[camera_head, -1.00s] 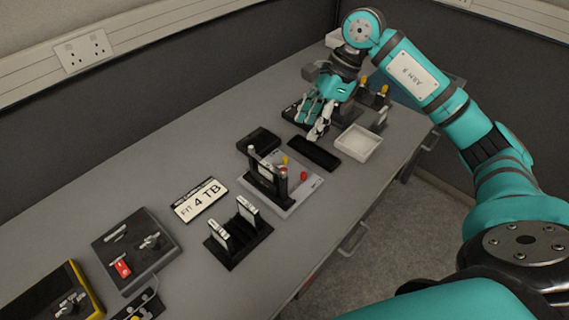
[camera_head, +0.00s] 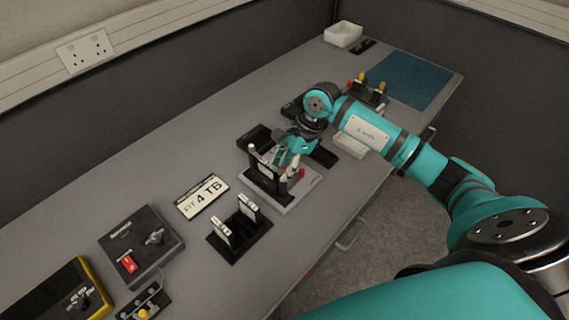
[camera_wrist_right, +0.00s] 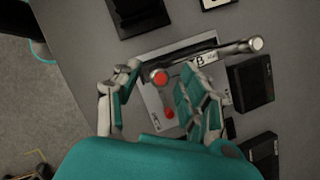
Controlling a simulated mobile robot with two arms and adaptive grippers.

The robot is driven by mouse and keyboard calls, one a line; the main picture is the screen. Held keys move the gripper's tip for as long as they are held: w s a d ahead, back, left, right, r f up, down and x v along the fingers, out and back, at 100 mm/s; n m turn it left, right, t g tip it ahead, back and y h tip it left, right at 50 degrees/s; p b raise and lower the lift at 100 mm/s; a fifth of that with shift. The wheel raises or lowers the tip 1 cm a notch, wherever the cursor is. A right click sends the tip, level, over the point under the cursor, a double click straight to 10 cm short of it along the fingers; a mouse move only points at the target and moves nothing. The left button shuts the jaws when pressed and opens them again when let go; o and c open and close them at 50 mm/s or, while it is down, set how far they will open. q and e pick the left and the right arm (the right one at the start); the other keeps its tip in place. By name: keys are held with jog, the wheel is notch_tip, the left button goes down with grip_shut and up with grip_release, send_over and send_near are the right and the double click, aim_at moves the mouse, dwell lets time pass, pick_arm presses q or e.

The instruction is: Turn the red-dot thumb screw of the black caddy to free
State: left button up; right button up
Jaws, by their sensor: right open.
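The black caddy (camera_head: 262,182) stands upright on a light grey plate (camera_head: 303,195) near the middle of the bench. In the right wrist view its top bar and white label (camera_wrist_right: 203,58) show. A round red dot (camera_wrist_right: 160,77) sits at the bar's near end, and a second red knob (camera_wrist_right: 169,113) is on the plate below it. My right gripper (camera_head: 289,168) is over the caddy's right side, fingers downward. In the wrist view its open fingers (camera_wrist_right: 157,88) are on either side of the red dot, apart from it. The screw's shaft is hidden. My left gripper is not in view.
A "FIT 4 TB" card (camera_head: 201,196) and a black rack with two drives (camera_head: 240,230) lie left of the caddy. A black box (camera_head: 258,138) stands behind it. A white tray (camera_head: 352,143) is to the right. The back-left bench is clear.

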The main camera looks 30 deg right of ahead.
grip_shut()
dwell(0.4)
jog(key=m+b, duration=0.1)
jog(key=m, duration=0.1)
jog(key=m+t+b, duration=0.1)
jog(key=m+b, duration=0.1)
jog(key=shift+f+m+t+h, duration=0.1)
jog(key=shift+m+t+h, duration=0.2)
jog(key=shift+h, duration=0.1)
jog(key=m+h+b, duration=0.1)
jog(key=m, duration=0.1)
jog(key=m+t+b, duration=0.1)
jog(key=m+b, duration=0.1)
jog(key=m, duration=0.1)
jog(key=shift+a+h+b, duration=0.2)
jog(key=shift+h+b, duration=0.1)
jog(key=shift+h, duration=0.1)
jog(key=m+h+b, duration=0.1)
jog(key=m, duration=0.2)
jog(key=m+h+b, duration=0.1)
jog(key=m+b, duration=0.1)
jog(key=shift+a+m+t, duration=0.1)
jog(key=shift+m+t, duration=0.3)
jog(key=shift+m+h+b, duration=0.9)
jog(key=shift+m+b, duration=0.3)
jog(key=shift+m, duration=1)
jog(key=shift+s+g, duration=0.1)
jog(key=shift+g, duration=0.2)
